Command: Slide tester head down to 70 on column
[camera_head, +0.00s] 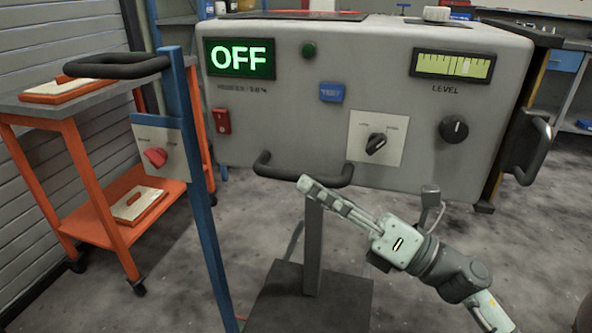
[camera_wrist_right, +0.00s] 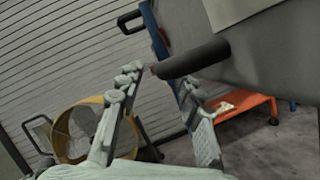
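The tester head is a large grey box (camera_head: 330,95) with a green OFF display (camera_head: 240,58), on a grey column (camera_head: 313,250) that rises from a dark base plate. No scale numbers can be read on the column. A black bar handle (camera_head: 270,172) runs along the head's lower front edge. My right gripper (camera_head: 306,187) is just under and in front of this handle. In the right wrist view its fingers (camera_wrist_right: 160,88) are spread, with the dark handle (camera_wrist_right: 195,58) lying near and between their tips; contact cannot be told. My left gripper is out of view.
A blue post (camera_head: 200,190) with a black handle and red knob (camera_head: 155,157) stands left of the head. An orange cart (camera_head: 88,180) stands at the far left. A second black handle (camera_head: 533,150) is on the head's right side. A yellow ring (camera_wrist_right: 62,135) shows in the wrist view.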

